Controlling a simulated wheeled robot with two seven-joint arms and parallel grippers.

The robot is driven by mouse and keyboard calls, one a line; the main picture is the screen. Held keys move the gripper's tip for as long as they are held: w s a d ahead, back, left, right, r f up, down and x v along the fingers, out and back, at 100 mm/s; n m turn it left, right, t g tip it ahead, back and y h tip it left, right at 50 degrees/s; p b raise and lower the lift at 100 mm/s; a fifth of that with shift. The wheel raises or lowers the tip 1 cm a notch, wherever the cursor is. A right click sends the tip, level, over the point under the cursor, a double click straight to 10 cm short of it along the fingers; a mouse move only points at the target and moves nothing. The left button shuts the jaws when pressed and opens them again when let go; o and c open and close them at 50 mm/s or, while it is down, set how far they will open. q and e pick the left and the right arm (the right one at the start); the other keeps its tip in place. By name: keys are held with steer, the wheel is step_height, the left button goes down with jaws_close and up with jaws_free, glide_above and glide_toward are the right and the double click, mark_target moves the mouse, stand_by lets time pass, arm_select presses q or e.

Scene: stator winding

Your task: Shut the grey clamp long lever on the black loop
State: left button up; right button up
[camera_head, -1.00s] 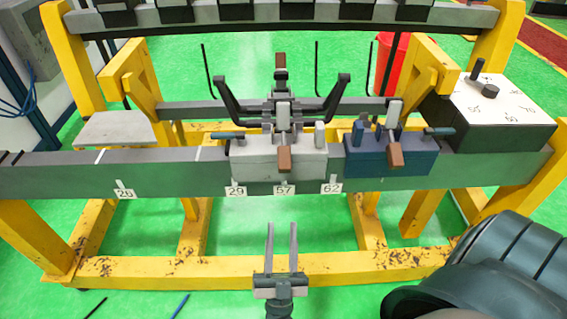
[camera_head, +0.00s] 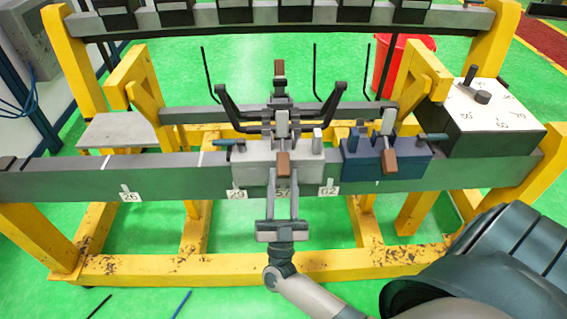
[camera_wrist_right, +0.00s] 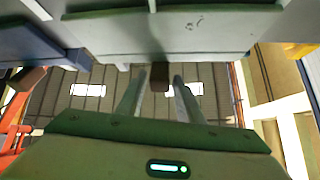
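The grey clamp (camera_head: 252,172) sits on the long grey beam. A brown-tipped lever (camera_head: 283,163) hangs at its front, and another brown-tipped lever (camera_head: 279,68) stands upright behind it. The black loop (camera_head: 232,112) shows as bent black arms rising on both sides behind the clamp; its middle is partly hidden. My right gripper (camera_head: 283,178) points up at the clamp's front, just below the front brown tip. In the right wrist view, my fingers (camera_wrist_right: 159,78) are apart, with the brown tip (camera_wrist_right: 158,70) showing between them; contact cannot be told. My left gripper is out of view.
A blue clamp (camera_head: 360,165) stands close to the right of the grey one on the beam (camera_head: 70,178). A black box with a white dial top (camera_head: 497,105) stands at the right end. Yellow frame legs (camera_head: 150,268) surround open floor below.

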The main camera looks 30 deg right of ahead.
mark_target(283, 167)
steer(key=shift+p+x, duration=0.35)
steer(key=shift+x, duration=1.35)
jaws_close()
